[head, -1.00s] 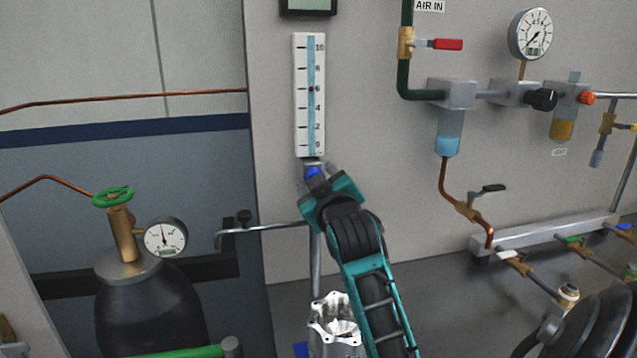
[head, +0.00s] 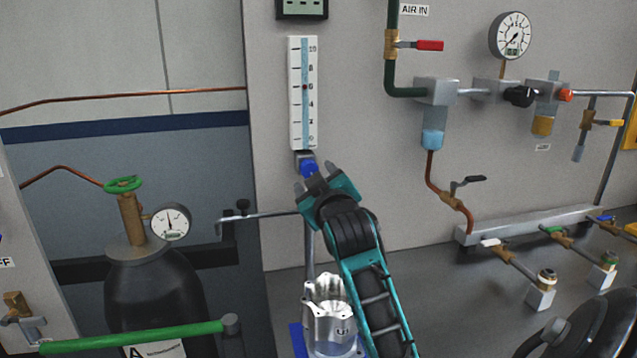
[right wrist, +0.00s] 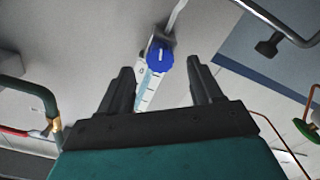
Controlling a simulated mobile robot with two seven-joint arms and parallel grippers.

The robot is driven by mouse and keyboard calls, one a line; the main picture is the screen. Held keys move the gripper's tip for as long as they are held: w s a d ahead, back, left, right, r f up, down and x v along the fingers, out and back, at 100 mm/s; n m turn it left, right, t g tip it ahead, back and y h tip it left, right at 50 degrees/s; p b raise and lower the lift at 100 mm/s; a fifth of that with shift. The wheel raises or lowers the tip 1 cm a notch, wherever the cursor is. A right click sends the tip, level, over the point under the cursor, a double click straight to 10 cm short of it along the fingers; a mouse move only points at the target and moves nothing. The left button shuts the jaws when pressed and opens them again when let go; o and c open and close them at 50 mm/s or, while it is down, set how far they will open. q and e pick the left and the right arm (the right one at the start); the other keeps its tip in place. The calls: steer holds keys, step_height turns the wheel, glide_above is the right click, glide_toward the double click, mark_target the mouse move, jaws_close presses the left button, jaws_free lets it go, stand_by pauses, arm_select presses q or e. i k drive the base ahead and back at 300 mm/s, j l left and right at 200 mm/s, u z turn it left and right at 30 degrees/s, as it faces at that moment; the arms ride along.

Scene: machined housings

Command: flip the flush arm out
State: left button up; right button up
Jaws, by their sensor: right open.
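A thin silver tube arm with a down-bent end (head: 262,215), which looks like the flush arm, sticks out left from below the flow scale, in front of the grey-blue panel. In the right wrist view a grey tube (right wrist: 275,22) at the top right looks like the same arm. My right gripper (head: 316,179) is open and empty, just below a blue knob (head: 308,167) at the foot of the scale. In the right wrist view the knob (right wrist: 159,60) shows beyond and between the spread fingers (right wrist: 163,85); contact cannot be told. My left gripper is not in view.
A machined metal housing (head: 328,305) stands on a blue support below, partly behind my right arm. A dark gas cylinder (head: 150,295) and a green bar (head: 135,337) are at the left. Pipes and a valve manifold (head: 535,225) fill the right. A white scale (head: 302,95) is above.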

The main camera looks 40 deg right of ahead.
mark_target(244, 204)
steer(key=k+j, duration=0.6)
steer(key=k, duration=0.15)
